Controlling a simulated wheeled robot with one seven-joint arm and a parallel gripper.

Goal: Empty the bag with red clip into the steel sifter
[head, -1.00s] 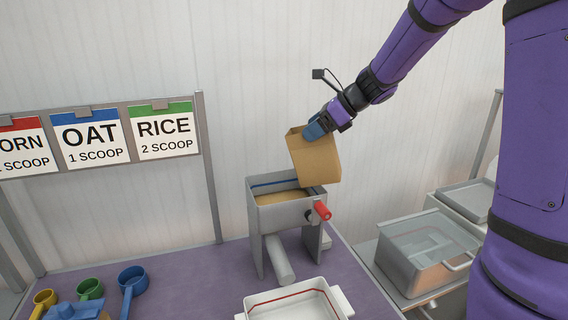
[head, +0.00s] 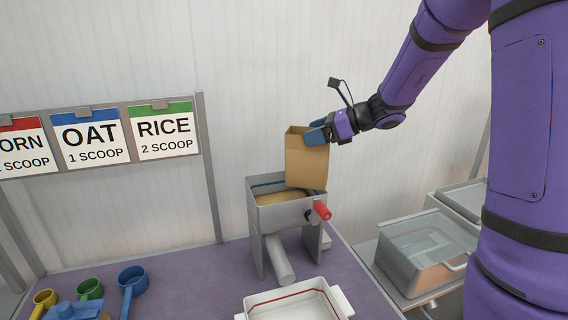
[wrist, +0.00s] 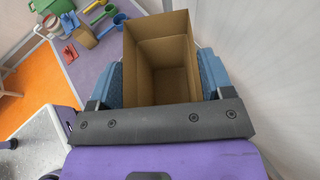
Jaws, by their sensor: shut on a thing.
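My gripper (head: 318,132) is shut on a brown paper bag (head: 306,162), which it holds nearly upright above the steel sifter. In the wrist view the bag (wrist: 160,62) is open at the top, sits between the two blue fingers, and looks empty inside. No red clip shows on it. The steel sifter (head: 287,215) stands on the purple table with tan material in its hopper and a red-ended handle at its right side. The bag's lower end hides part of the hopper's back rim.
A white tray (head: 293,303) with a red line sits in front of the sifter. Blue, green and yellow scoops lie at the left, including the blue scoop (head: 132,279). A lidded clear bin (head: 420,250) stands at the right. Label cards (head: 90,138) hang behind.

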